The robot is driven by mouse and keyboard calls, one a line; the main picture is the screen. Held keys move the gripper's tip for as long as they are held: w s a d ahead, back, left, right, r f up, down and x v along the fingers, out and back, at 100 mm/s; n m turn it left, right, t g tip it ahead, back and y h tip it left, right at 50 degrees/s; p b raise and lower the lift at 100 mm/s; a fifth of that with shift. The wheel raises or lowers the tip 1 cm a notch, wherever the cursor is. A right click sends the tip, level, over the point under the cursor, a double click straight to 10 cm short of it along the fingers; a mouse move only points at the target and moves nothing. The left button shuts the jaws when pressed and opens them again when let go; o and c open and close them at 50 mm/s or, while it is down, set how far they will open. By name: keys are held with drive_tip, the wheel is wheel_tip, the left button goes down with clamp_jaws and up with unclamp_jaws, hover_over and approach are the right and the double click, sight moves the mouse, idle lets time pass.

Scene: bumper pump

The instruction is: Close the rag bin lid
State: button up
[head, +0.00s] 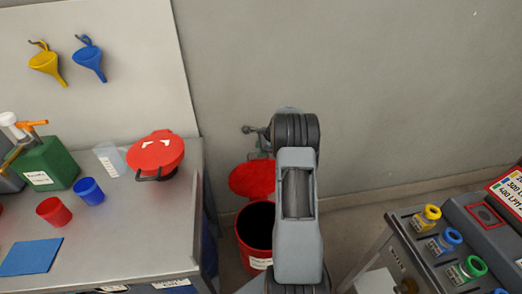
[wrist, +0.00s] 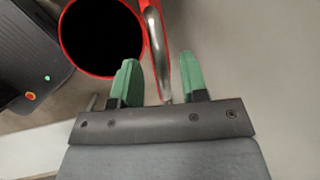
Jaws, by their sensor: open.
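The red rag bin (head: 254,252) stands on the floor beside the bench, with its dark mouth uncovered. Its red lid (head: 252,178) is raised at the back of the bin. In the wrist view the bin's open mouth (wrist: 101,36) is at upper left, and the raised lid (wrist: 152,12) shows nearly edge-on beside it. A curved metal bar (wrist: 160,55) runs along the lid and reaches down between my green fingers. My gripper (wrist: 159,78) is open around this bar, with gaps on both sides. In the head view my arm hides part of the bin and lid.
A dark machine (head: 450,240) with coloured caps stands at right. The grey wall is close behind the bin.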

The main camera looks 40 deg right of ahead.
drive_tip(key=shift+f, duration=0.1)
clamp_jaws()
idle(0.4)
